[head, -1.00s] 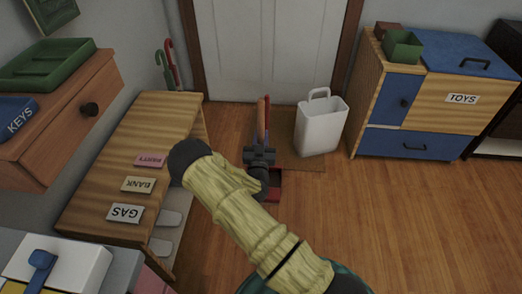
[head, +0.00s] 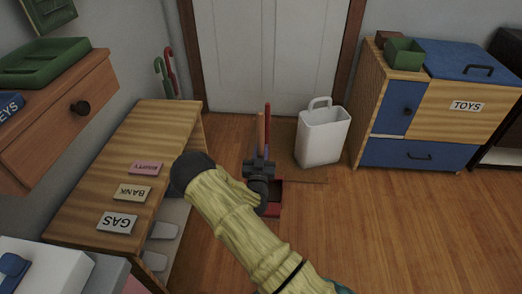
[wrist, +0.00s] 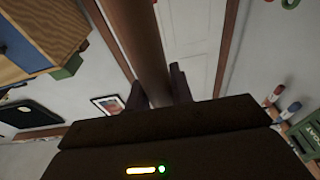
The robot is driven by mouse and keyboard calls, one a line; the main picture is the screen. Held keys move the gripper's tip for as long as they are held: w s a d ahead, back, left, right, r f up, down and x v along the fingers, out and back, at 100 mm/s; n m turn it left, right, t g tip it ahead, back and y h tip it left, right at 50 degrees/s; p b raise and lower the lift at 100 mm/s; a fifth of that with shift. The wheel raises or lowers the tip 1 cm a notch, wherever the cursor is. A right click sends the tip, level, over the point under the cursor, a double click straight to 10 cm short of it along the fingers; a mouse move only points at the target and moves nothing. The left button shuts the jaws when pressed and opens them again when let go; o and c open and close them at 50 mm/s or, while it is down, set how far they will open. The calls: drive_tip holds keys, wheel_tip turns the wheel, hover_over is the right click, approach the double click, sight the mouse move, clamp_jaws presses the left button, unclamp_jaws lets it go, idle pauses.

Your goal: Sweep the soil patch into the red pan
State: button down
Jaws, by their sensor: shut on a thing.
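My gripper (head: 260,163) is shut on a wooden handle (head: 261,131), which stands roughly upright above the floor. In the wrist view the handle (wrist: 148,45) runs between the two fingers (wrist: 158,92). The handle's lower end is hidden behind my gripper and arm. No soil patch can be made out.
A wooden bench (head: 160,130) with labels is close on the left. A toy cabinet (head: 440,120) stands at the right. The floor (head: 400,235) between is clear.

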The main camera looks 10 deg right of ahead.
wheel_tip(320, 180, down, 6)
drive_tip(key=b, duration=0.3)
drive_tip(key=shift+r, duration=0.2)
